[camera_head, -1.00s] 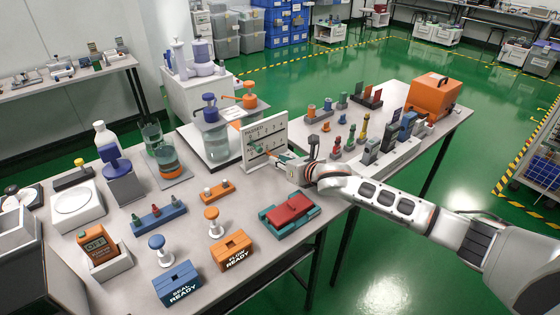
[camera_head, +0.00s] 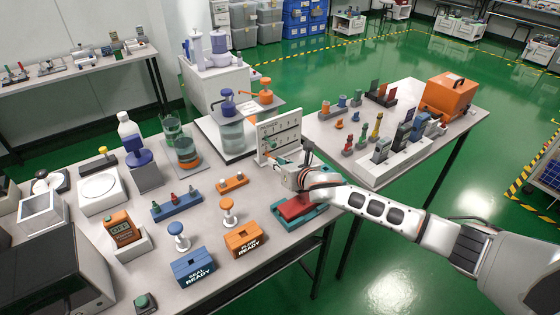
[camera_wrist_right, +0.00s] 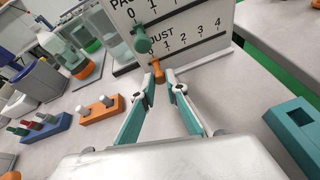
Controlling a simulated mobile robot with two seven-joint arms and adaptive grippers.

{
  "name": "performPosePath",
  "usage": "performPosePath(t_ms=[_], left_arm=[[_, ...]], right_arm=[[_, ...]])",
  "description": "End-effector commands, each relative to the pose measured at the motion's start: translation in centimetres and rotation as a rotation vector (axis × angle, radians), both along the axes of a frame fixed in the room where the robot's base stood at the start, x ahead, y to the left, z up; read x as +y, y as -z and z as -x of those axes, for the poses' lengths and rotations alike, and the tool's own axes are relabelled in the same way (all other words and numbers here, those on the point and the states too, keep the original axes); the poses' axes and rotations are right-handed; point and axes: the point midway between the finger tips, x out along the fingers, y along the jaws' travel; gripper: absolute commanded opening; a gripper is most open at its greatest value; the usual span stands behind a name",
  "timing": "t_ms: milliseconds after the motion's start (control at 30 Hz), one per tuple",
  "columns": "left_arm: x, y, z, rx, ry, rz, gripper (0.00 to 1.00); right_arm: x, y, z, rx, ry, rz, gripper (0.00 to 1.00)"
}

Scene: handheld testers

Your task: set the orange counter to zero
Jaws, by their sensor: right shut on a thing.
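The white scale board (camera_head: 279,133) stands upright near the table's middle. In the wrist view the board (camera_wrist_right: 205,12) shows two number rows. The orange counter knob (camera_wrist_right: 158,69) sits below the lower row, about under its 0. A green knob (camera_wrist_right: 141,39) sits on the upper row, near its 0. My right gripper (camera_wrist_right: 160,78) has its two fingertips shut on the orange knob from the front. My left gripper is not in view.
A red block on a teal base (camera_head: 303,212) lies under my right wrist. An orange peg rack (camera_head: 232,183) and an orange box (camera_head: 245,239) stand to the left. A glass vessel (camera_head: 230,134) is behind the board. An orange case (camera_head: 450,95) is far right.

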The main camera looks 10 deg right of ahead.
Motion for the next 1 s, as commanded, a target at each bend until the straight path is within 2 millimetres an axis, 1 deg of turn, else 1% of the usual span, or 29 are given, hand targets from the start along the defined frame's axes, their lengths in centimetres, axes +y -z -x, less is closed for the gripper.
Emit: performPosePath(t_ms=[33,67,100,433,567,667,767,1000], left_arm=[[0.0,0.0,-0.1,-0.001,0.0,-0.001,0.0],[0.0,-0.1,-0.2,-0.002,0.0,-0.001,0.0],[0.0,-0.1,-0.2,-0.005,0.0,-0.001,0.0],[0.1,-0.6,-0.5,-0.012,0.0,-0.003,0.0],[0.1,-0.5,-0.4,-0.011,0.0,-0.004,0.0],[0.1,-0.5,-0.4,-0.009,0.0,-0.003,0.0],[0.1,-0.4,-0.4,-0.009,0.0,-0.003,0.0],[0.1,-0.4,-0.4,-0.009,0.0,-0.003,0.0]], right_arm=[[0.5,0.3,0.3,0.005,-0.007,-0.006,0.0],[0.5,0.3,0.3,0.005,-0.008,-0.007,0.21],[0.5,0.3,0.3,0.005,-0.008,-0.007,0.31],[0.3,0.1,0.2,0.003,-0.005,-0.004,0.31],[0.1,-0.1,0.7,0.002,-0.006,-0.004,0.31],[-0.2,-0.5,1.5,0.002,-0.004,-0.002,0.31],[-0.6,-1.0,2.9,0.003,-0.006,-0.002,0.31],[-1.7,-2.6,6.9,0.004,-0.007,-0.003,0.31]])
